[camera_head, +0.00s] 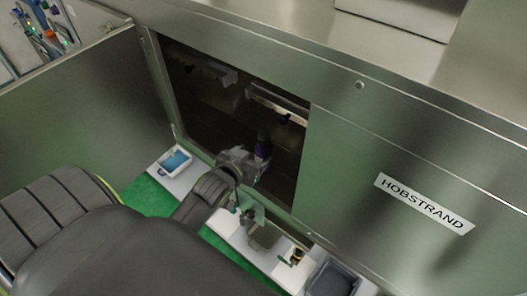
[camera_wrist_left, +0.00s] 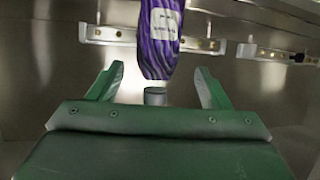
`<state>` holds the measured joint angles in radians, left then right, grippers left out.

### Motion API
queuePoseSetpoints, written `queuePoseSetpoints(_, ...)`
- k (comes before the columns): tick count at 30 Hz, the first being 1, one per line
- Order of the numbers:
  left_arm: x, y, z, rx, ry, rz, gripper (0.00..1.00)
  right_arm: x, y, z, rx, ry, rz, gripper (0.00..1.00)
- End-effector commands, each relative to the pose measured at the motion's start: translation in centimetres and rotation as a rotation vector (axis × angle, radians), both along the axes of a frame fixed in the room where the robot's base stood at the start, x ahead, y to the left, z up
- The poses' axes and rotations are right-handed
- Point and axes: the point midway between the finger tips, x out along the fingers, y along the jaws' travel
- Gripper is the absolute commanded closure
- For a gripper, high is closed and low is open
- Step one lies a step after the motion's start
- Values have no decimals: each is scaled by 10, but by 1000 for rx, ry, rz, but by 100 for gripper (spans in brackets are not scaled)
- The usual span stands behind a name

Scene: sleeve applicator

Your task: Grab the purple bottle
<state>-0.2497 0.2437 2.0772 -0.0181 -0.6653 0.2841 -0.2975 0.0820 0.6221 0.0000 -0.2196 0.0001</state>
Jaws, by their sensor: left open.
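The purple bottle (camera_head: 262,147) stands inside the dark opening of the metal machine in the head view. In the left wrist view the purple striped sleeve with a white label (camera_wrist_left: 160,38) shows at top centre, with a grey cylindrical piece (camera_wrist_left: 155,96) below it. My left gripper (camera_wrist_left: 160,88) has its two green fingers apart, one on each side of that grey piece, with nothing held between them. In the head view my left gripper (camera_head: 245,160) is at the opening, close to the bottle. My right gripper is not in view.
Metal rails (camera_wrist_left: 108,35) run along the inside back wall. The opening's frame (camera_head: 300,170) borders my left arm's space. A tray with blue contents (camera_head: 175,161) and a grey bin (camera_head: 332,280) sit on the white ledge in front. An open door panel (camera_head: 90,100) stands at left.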

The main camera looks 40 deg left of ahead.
Motion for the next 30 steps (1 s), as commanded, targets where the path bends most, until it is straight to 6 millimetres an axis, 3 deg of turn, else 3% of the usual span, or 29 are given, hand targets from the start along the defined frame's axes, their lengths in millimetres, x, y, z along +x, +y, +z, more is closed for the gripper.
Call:
queuePoseSetpoints(6, 25, 3, -9, 0, 1, 0, 28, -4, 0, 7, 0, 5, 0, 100)
queuePoseSetpoints(14, 35, 4, -14, 0, 1, 0, 28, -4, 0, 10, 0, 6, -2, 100)
queuePoseSetpoints(24, 68, 5, -28, 0, 0, 0, 28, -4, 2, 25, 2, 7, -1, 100)
queuePoseSetpoints(30, 77, 6, -33, 0, 0, -1, 28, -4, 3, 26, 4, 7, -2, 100)
